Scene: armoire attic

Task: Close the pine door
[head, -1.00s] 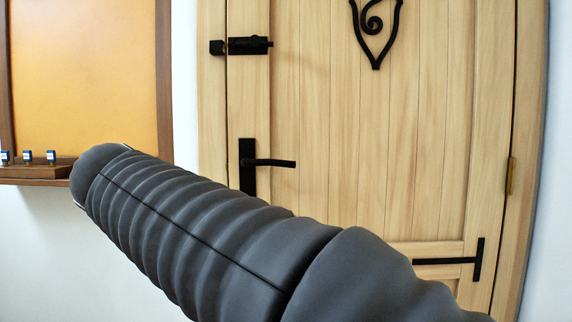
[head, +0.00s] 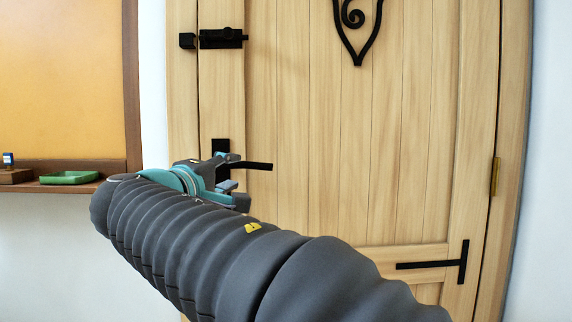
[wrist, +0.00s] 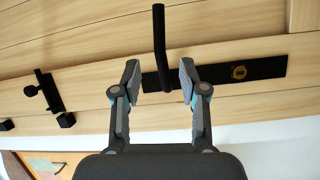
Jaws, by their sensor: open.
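The pine door (head: 340,150) stands upright in its frame and looks flush with it; I cannot tell whether it is fully shut. It has a black lever handle (head: 258,166) on a black plate at its left side and a hinge (head: 495,176) on the right. My gripper (head: 236,180) is in front of the handle plate and partly covers it. In the wrist view, my gripper (wrist: 158,80) is open, with the black lever (wrist: 159,45) reaching between and beyond its two fingertips. The plate (wrist: 250,70) lies behind the fingers. I cannot tell whether they touch the lever.
A black bolt (head: 222,39) sits above the handle, with its keeper (head: 187,41) on the frame.

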